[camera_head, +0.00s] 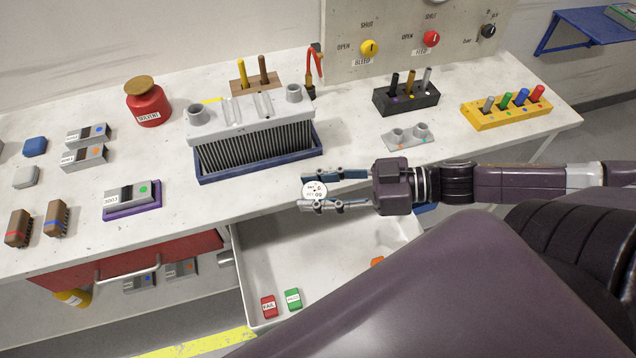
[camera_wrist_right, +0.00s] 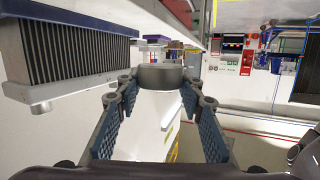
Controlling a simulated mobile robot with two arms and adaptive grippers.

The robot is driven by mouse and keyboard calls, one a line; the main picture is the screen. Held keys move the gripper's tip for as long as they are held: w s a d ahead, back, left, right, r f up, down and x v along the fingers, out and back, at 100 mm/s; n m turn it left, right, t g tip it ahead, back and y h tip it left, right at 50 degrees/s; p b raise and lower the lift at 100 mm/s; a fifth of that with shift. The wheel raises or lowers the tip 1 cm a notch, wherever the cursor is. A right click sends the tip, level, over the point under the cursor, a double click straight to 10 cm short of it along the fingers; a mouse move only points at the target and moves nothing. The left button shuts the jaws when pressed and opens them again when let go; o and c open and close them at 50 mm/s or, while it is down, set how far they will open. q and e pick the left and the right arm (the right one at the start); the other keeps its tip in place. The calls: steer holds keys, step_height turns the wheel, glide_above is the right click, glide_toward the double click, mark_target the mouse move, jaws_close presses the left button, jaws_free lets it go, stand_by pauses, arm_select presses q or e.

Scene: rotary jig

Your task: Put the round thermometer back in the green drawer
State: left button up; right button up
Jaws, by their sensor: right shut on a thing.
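The round thermometer (camera_head: 313,189) has a pale dial face and is pinched between the fingertips of my right gripper (camera_head: 334,190). It also shows in the right wrist view as a grey disc (camera_wrist_right: 160,77) between the blue-padded fingers. The gripper holds it near the bench's front edge, above the back of an open drawer (camera_head: 330,262). The drawer's inside is white, and its front face is hidden, so I cannot tell its colour. Inside it lie a red tag (camera_head: 268,306), a green tag (camera_head: 293,298) and an orange piece (camera_head: 377,261). My left gripper is not in view.
A finned grey block (camera_head: 255,142) in a blue tray stands on the bench beside the gripper. A red drawer (camera_head: 190,250) with a metal handle is at the left. My purple arm covers the open drawer's right side. The drawer's middle floor is clear.

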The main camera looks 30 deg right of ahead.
steer(key=f+b, duration=0.2)
steer(key=f, duration=0.5)
steer(key=f+b, duration=0.2)
steer(key=f, duration=0.5)
steer(key=f+b, duration=0.2)
steer(key=f, duration=0.4)
steer(key=shift+w+f+b, duration=0.3)
steer(key=shift+f+b, duration=0.1)
steer(key=shift+f, duration=0.15)
